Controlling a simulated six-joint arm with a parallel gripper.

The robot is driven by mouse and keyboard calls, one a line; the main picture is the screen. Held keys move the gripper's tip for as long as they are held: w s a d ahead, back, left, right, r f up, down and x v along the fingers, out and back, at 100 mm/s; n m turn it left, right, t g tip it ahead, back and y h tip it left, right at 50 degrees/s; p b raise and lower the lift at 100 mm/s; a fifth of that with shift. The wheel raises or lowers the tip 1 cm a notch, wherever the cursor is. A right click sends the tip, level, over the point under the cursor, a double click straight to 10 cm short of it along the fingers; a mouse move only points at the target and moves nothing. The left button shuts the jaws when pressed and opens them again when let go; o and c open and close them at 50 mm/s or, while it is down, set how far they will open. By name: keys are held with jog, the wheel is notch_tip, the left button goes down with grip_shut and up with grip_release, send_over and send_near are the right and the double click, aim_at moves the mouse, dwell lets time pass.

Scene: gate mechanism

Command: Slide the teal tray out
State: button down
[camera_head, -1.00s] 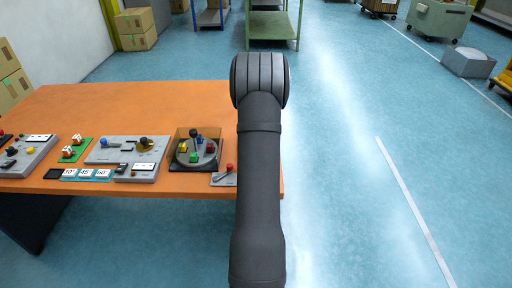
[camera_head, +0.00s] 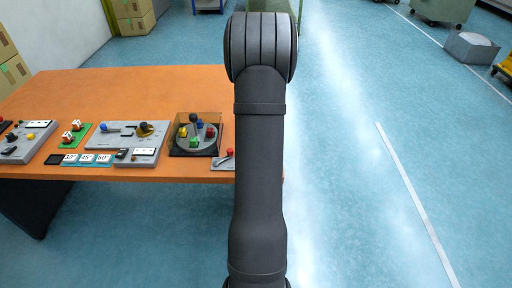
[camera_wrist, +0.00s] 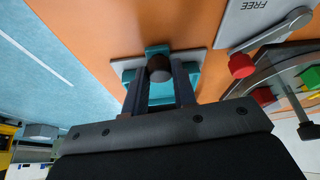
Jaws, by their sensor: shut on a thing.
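The teal tray (camera_wrist: 192,72) shows in the wrist view at the edge of the orange table, on a grey plate (camera_wrist: 128,64). A dark round knob (camera_wrist: 159,68) stands at its middle. My gripper (camera_wrist: 160,78) has one finger on each side of the knob and is shut on it. The fingers hide part of the tray, so I cannot tell how far out it sits. In the head view my arm covers the tray and gripper.
Beside the tray is a grey plate marked FREE (camera_wrist: 262,14) with a red-knobbed lever (camera_wrist: 241,65). A round turntable with coloured blocks (camera_head: 195,136) stands left of it. Panels (camera_head: 126,140) line the orange table (camera_head: 130,95). Open floor (camera_head: 350,200) lies to the right.

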jog(key=c, duration=1.2)
grip_release()
jog(key=shift+o, duration=0.2)
jog(key=shift+r, duration=0.15)
jog(key=v, duration=1.7)
jog(key=x, duration=1.7)
jog(key=v, duration=1.6)
jog(key=shift+d, duration=0.1)
